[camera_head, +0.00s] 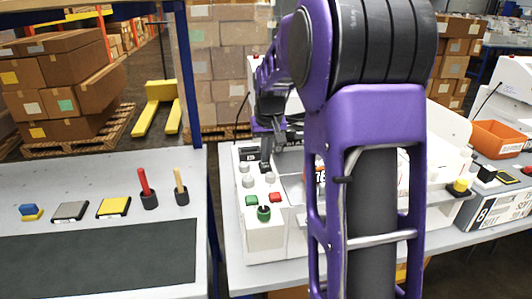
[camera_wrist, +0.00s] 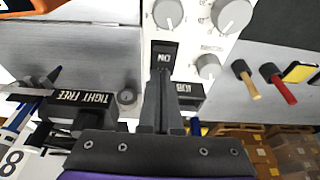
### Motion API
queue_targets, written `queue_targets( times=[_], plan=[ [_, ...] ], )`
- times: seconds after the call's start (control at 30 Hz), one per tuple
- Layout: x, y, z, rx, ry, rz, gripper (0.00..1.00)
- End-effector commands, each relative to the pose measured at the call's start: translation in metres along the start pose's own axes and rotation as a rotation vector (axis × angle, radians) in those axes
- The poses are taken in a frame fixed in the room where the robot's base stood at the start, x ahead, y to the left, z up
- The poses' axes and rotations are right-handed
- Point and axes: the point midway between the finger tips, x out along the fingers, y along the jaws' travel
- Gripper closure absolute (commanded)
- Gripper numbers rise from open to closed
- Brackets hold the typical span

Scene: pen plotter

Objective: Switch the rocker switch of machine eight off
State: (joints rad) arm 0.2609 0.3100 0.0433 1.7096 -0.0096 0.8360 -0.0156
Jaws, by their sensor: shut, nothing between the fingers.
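A black rocker switch (camera_wrist: 164,56) with white ON lettering is set in the white panel of the middle machine (camera_head: 265,236), beside grey knobs (camera_wrist: 208,66). My gripper (camera_wrist: 160,80) has its dark fingers together just below the switch in the wrist view. I cannot tell whether the tips touch it. In the head view my gripper (camera_head: 266,150) is over the back of the panel, and the switch is hard to make out there.
The panel also carries a green button (camera_head: 251,200), a red button (camera_head: 275,197) and a green knob (camera_head: 264,213). A black TIGHT FREE block (camera_wrist: 80,98) and a black labelled block (camera_wrist: 190,92) flank my fingers. The left table (camera_head: 100,165) holds small tools.

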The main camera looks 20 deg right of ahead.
Motion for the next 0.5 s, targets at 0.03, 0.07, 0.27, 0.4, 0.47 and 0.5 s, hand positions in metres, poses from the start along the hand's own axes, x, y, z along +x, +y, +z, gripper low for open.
queue_targets(
  times=[0.03, 0.07, 0.27, 0.4, 0.47, 0.5],
  plan=[
    [0.002, 0.000, 0.004, 0.000, -0.008, 0.000, 1.00],
    [0.001, 0.000, 0.006, 0.000, -0.008, 0.000, 1.00],
    [-0.001, 0.000, 0.015, 0.000, -0.010, 0.000, 1.00],
    [-0.002, 0.000, 0.017, 0.000, -0.010, 0.000, 1.00],
    [-0.002, 0.000, 0.017, 0.000, -0.009, 0.000, 1.00],
    [-0.002, 0.000, 0.017, 0.000, -0.009, 0.000, 1.00]
  ],
)
